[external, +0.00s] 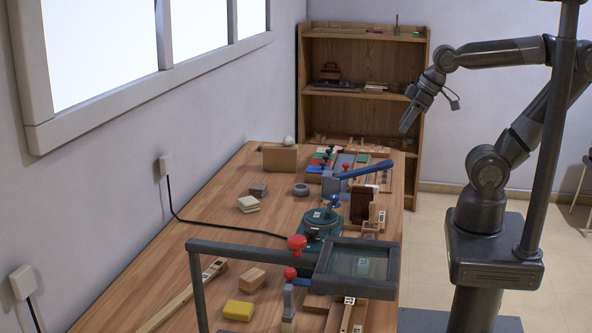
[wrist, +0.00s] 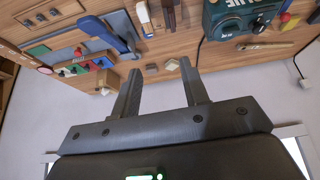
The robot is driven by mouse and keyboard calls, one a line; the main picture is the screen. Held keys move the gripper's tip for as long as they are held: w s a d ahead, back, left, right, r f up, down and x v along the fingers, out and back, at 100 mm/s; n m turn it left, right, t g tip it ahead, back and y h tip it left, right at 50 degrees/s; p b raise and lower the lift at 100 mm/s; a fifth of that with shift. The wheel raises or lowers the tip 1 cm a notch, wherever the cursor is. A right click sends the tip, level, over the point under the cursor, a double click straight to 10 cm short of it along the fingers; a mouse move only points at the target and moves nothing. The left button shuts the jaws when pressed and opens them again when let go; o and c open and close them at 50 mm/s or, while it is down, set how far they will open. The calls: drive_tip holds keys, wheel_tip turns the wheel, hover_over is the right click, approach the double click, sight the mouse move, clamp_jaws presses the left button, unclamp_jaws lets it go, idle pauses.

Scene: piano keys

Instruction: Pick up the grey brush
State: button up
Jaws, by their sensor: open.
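My gripper (external: 405,126) hangs in the air above the far right side of the workbench, pointing down and left. In the wrist view its two fingers (wrist: 163,82) stand apart with nothing between them, so it is open and empty. I cannot clearly pick out a grey brush in either view. A small pale rounded thing (external: 288,141) sits behind a wooden box (external: 280,158) at the far left of the bench; I cannot tell what it is. The pale thing also shows in the wrist view (wrist: 104,91) beside the box (wrist: 107,78).
The wooden bench (external: 225,230) runs along the wall. A grey frame (external: 358,266) stands near the front. A bookcase (external: 365,85) is behind.

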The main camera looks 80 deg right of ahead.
drive_tip(key=w+a+r+n, duration=0.2)
drive_tip(key=w+a+n, duration=0.3)
drive_tip(key=w+a, duration=0.45)
drive_tip(key=n+g+y, duration=0.5)
drive_tip(key=n+g, duration=0.1)
drive_tip(key=n, duration=0.7)
approach(288, 286)
drive_tip(key=a+f, duration=0.1)
drive_tip(key=a, duration=0.1)
drive_tip(key=x, duration=0.3)
drive_tip(key=d+x, duration=0.1)
drive_tip(key=x, duration=0.6)
drive_tip(key=shift+f, duration=0.5)
drive_tip(key=shift+c, duration=0.3)
clamp_jaws()
